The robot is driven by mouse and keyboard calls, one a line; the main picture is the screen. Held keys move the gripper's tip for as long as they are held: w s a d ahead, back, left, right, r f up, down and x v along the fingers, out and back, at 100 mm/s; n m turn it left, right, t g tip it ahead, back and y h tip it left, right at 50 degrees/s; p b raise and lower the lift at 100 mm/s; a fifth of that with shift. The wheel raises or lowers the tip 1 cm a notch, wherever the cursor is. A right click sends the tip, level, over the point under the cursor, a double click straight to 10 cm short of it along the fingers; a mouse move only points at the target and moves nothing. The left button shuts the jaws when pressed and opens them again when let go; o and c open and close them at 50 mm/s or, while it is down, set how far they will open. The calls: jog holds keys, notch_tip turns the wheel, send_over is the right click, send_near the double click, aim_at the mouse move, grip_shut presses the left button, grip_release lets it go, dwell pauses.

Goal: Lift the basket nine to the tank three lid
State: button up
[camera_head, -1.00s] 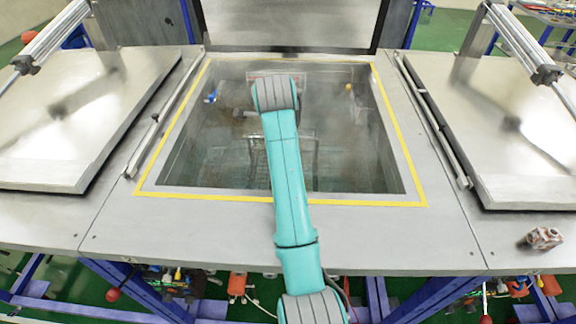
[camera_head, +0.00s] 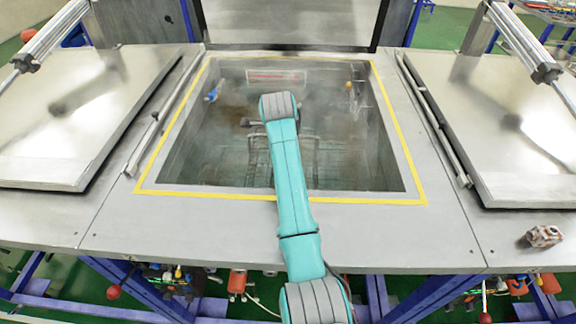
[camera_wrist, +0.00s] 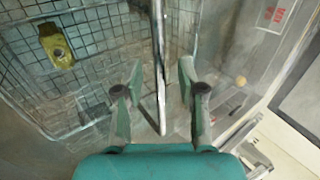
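A wire-mesh basket (camera_wrist: 90,75) fills the left of the wrist view, with a yellow fitting (camera_wrist: 57,47) inside it. In the head view its wire frame (camera_head: 308,150) shows dimly down in the open middle tank, partly behind my arm. My gripper (camera_wrist: 160,95) has its two fingers apart, one on each side of a thin upright metal bar, which looks like the basket's handle. Gaps show between the bar and both fingers. In the head view my gripper is hidden. The middle tank's lid (camera_head: 290,22) stands raised behind the opening. No tank number is readable.
Flat metal lids lie shut at the left (camera_head: 80,125) and right (camera_head: 515,125), each with a pneumatic cylinder above. A yellow line (camera_head: 330,201) borders the tank opening. A small brownish part (camera_head: 544,236) lies on the right front surface. The front ledge is otherwise clear.

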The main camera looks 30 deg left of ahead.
grip_shut()
jog(key=shift+r, duration=1.7)
